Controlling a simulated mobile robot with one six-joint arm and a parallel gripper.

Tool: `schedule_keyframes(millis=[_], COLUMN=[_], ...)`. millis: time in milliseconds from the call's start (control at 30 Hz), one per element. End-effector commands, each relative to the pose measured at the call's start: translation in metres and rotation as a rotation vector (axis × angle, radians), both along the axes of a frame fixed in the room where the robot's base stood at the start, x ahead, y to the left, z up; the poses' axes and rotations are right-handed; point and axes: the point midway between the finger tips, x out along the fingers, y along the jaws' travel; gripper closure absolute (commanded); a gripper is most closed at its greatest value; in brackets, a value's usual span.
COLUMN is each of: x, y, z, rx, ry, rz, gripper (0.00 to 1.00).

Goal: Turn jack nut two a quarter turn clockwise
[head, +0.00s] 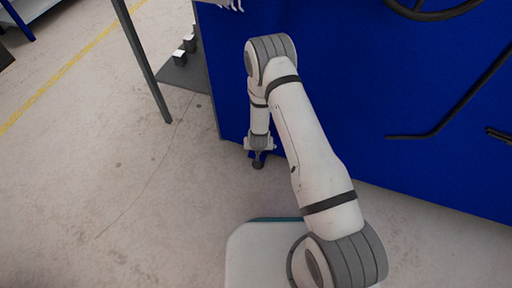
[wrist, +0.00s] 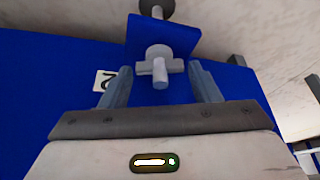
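In the wrist view a light grey jack nut (wrist: 160,66) with a short crossbar and a central stud sits against a blue bracket (wrist: 183,36). A white label with a dark "2" (wrist: 105,81) is on the blue panel at its left. My gripper (wrist: 161,72) is open, with one finger on each side of the nut and a visible gap to each end of the crossbar. In the head view my gripper (head: 259,143) points down at the lower left corner of the blue machine, and the nut cannot be made out there.
The blue machine panel (head: 350,100) fills the right side of the head view, with dark bent rods (head: 440,125) on it.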

Motion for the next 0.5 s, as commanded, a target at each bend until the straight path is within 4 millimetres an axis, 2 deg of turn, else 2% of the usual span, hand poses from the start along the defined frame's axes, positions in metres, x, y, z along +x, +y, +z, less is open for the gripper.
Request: schedule_keyframes(millis=[67, 367, 500], x=[0.0, 0.0, 0.0001], y=[0.0, -0.0001, 0.0002], z=[0.0001, 0.0001, 0.0011], rx=[0.0, 0.0, 0.0], ry=[0.0, 0.0, 0.0], rz=[0.0, 0.0, -0.013], gripper=[0.51, 0.75, 0.76])
